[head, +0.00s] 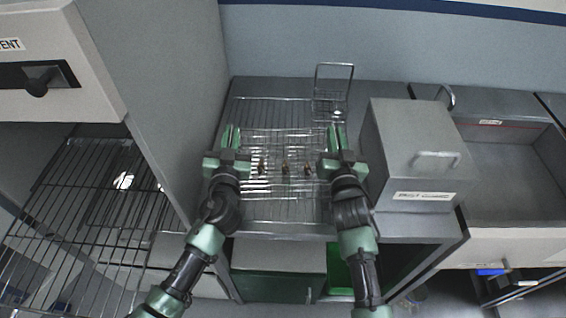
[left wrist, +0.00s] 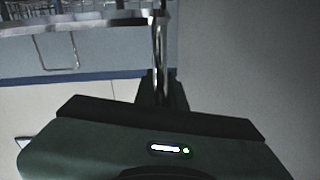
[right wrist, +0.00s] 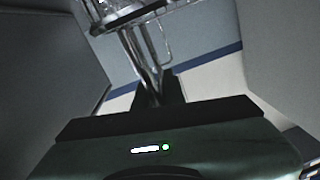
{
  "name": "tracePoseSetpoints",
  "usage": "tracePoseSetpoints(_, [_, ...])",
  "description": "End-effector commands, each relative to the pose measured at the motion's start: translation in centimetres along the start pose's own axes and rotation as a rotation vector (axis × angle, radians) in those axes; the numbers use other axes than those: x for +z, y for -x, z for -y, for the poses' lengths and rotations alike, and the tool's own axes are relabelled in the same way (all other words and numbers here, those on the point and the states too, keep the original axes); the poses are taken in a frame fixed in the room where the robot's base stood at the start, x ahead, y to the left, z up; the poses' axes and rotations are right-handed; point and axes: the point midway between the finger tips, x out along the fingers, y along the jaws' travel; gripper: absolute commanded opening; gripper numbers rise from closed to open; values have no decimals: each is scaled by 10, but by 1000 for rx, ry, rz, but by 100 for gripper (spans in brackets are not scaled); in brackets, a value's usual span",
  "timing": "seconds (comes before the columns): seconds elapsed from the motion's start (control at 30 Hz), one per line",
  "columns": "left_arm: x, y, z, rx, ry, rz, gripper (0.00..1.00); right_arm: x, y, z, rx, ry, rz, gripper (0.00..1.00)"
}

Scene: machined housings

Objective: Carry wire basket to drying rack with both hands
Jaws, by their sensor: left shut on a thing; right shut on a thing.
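The wire basket (head: 284,150) is a shallow metal-wire basket with several small brown parts in it, in the middle of the head view. It is over a wire rack (head: 262,211) on the grey counter; I cannot tell whether it touches the rack. My left gripper (head: 231,140) is shut on the basket's left side, and my right gripper (head: 335,140) is shut on its right side. In the left wrist view a metal bar (left wrist: 160,55) runs into the jaws. In the right wrist view a metal bar (right wrist: 138,62) does too. The wrist views hide the fingertips partly.
A small wire basket with a tall handle (head: 331,104) stands behind, at the right. A grey box with a handle (head: 411,150) is close to my right gripper. A grey cabinet wall (head: 180,90) rises at the left. A sink (head: 515,170) lies further right.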

Motion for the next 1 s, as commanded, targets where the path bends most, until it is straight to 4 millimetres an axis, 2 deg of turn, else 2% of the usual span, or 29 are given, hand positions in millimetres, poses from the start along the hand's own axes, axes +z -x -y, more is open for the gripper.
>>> tracePoseSetpoints(0.27, [-8,0,5,-6,-5,1,0,-11,-1,-2,6,1,-3,0])
tracePoseSetpoints(0.7, [-48,0,13,-7,-6,2,0,-51,-1,6,6,1,-4,0])
tracePoseSetpoints(1.0, [-47,0,14,-8,-6,3,0,-52,-1,6,6,1,-5,0])
